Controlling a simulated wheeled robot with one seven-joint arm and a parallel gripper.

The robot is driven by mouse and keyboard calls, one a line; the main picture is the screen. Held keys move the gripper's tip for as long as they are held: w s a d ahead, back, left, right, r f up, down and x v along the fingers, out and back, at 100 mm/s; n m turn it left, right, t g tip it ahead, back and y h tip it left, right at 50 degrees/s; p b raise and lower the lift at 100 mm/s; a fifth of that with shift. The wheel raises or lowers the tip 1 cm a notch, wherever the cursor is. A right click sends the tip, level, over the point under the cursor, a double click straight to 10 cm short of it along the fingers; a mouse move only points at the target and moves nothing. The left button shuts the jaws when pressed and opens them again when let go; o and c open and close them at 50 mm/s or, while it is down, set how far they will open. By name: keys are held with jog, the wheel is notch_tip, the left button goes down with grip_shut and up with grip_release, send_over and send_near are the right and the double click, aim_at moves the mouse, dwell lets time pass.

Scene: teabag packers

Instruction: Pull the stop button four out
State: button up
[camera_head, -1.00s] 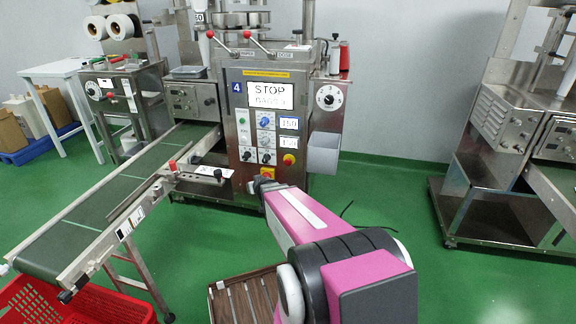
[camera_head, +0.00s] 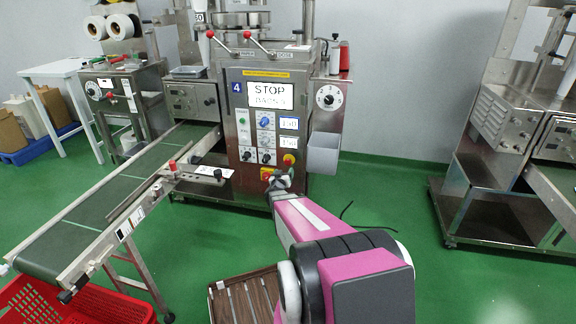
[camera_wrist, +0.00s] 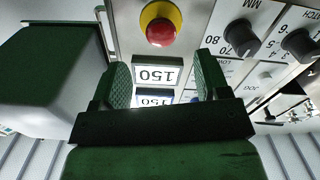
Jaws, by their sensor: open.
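The stop button (camera_head: 288,160) is a red mushroom button on a yellow collar, low on the right of the front panel of machine 4. In the wrist view, which looks upside down, the red button (camera_wrist: 161,32) shows near the top, beyond the fingertips. My gripper (camera_head: 278,182) is just below it in the head view. In the wrist view my gripper (camera_wrist: 162,72) has its two green pads spread apart with nothing between them. The button is apart from the fingers. Whether it is pressed in or out, I cannot tell.
Displays reading 150 (camera_wrist: 158,75) and black knobs (camera_wrist: 242,38) are close to the button. A grey bin (camera_head: 323,153) hangs right of the panel. A yellow and red switch (camera_head: 267,173) sits below left. A conveyor (camera_head: 120,195) runs at the left.

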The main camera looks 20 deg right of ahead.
aim_at(288, 164)
jog(key=x, duration=0.8)
jog(key=shift+w+d, duration=0.2)
jog(key=shift+c, duration=0.4)
grip_shut()
jog(key=shift+s+a, duration=0.35)
jog(key=shift+s, duration=0.15)
jog(key=shift+o, duration=0.4)
grip_release()
jog(key=shift+s, duration=0.1)
jog(key=v, duration=1)
jog(key=shift+s+a, duration=0.15)
jog(key=shift+a, duration=0.1)
